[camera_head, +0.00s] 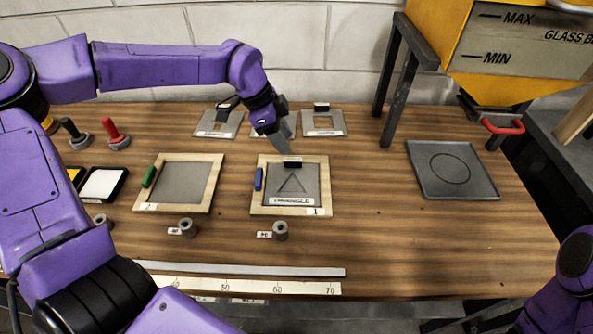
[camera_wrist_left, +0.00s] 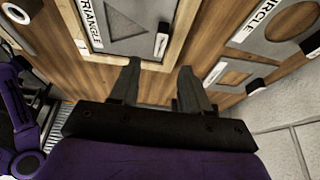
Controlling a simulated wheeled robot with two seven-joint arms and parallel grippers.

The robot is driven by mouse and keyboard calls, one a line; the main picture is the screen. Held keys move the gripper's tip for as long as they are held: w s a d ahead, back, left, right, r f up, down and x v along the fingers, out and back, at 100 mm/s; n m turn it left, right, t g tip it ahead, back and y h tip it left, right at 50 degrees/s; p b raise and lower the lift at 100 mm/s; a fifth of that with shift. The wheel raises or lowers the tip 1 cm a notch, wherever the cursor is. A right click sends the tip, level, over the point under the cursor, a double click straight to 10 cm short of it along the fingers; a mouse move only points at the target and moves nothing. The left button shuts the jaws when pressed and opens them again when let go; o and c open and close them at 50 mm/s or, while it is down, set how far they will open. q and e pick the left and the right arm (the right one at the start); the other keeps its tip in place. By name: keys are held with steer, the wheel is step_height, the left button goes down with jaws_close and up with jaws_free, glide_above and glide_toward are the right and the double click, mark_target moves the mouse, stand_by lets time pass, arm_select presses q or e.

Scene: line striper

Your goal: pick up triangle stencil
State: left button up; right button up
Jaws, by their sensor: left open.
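The triangle stencil (camera_head: 276,181) is a grey plate with a triangular cut-out, a "TRIANGLE" label and a black handle. It lies in the right-hand wooden frame (camera_head: 322,172), marked 1. In the left wrist view the stencil (camera_wrist_left: 102,27) and its upright handle (camera_wrist_left: 161,42) show beyond the fingertips. My left gripper (camera_head: 280,146) is at the frame's far edge, close to the handle. Its two fingers (camera_wrist_left: 158,72) are apart with nothing between them. Part of my right arm shows at the lower right, but its gripper is out of view.
Other stencils, including a square one (camera_head: 325,123), lie behind the frame; my left gripper partly covers one. A second wooden frame (camera_head: 216,176) is to the left. The table between frame and tray is clear.

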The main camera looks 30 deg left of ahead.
mark_target(294, 159)
arm_select(q)
steer(key=shift+s+d+f, duration=0.2)
steer(key=shift+f, duration=0.15)
steer(key=x, duration=0.2)
steer(key=p+x, duration=0.1)
steer(key=x, duration=0.1)
steer(key=p+x, duration=0.1)
steer(key=shift+w+a+f, duration=0.15)
steer(key=shift+w+f, duration=0.2)
steer(key=shift+f, duration=0.25)
steer(key=shift+s, duration=0.2)
steer(key=shift+w, duration=0.1)
jaws_close()
